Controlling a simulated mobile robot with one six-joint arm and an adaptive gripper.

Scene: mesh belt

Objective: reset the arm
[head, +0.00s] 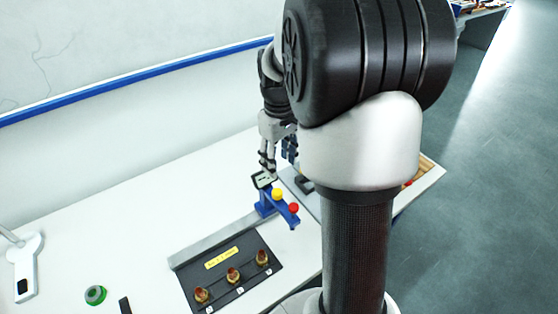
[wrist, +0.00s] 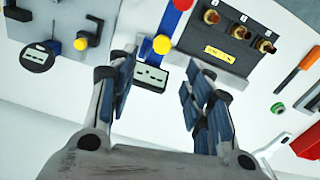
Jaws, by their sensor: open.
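My gripper (head: 267,163) hangs above the white table, at the upper middle of the head view. Its two padded fingers are spread apart in the wrist view (wrist: 160,88), with nothing held between them. Beyond the fingertips is a blue stand (head: 265,209) with a yellow ball (head: 278,194) and a red ball (head: 294,208). A small gauge with a display (wrist: 151,78) is next to the yellow ball in the wrist view. It looks apart from the fingers, but the exact gap cannot be told. My arm hides part of the table in the head view.
A black board (head: 222,289) with a yellow label and several brass fittings lies near the stand. A green ring (head: 95,294) and a white tool (head: 27,268) lie left. An orange-handled tool (wrist: 293,72) shows in the wrist view. A wall with a blue rail (head: 130,82) stands behind.

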